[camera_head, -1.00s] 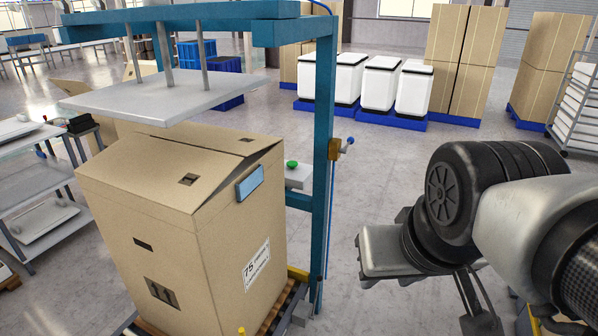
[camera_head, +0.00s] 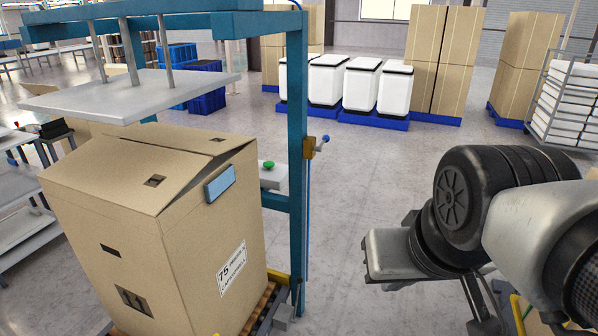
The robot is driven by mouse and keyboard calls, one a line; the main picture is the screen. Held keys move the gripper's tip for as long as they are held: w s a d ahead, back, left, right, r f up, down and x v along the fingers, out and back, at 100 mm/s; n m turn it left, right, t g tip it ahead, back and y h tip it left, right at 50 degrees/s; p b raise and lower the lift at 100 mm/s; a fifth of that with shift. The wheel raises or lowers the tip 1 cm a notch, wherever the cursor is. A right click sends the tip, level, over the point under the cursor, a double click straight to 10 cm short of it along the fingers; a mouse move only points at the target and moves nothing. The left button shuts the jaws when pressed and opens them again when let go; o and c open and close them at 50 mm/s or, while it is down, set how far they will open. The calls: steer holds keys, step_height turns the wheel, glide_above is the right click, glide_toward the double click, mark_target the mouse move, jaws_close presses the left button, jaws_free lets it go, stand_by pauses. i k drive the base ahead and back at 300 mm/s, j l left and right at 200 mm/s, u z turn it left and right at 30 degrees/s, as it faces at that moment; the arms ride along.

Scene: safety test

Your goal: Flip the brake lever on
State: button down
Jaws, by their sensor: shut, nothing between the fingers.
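A small lever with a blue knob (camera_head: 325,139) sticks out to the right from a brass-coloured box (camera_head: 309,148) on the right post of a blue press frame (camera_head: 297,90). It is the only lever I can make out, and its on or off position is too small to tell. My gripper (camera_head: 482,322) is low at the right, under my dark wrist, partly cut off by the bottom edge. It is shut and empty, well to the right of and nearer than the lever, not touching it.
A green button (camera_head: 267,165) sits on a ledge behind the post. Floor (camera_head: 345,215) between post and arm is clear. White bins (camera_head: 361,86) stand farther back.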

mark_target(300, 280)
steer(key=i+l+u, duration=0.1)
steer(key=i, duration=0.45)
steer(key=i+l+u, duration=0.15)
steer(key=i+l, duration=0.25)
steer(key=i, duration=0.15)
steer(key=i+l+u, duration=0.1)
steer(key=i+l, duration=0.2)
steer(key=i, duration=0.25)
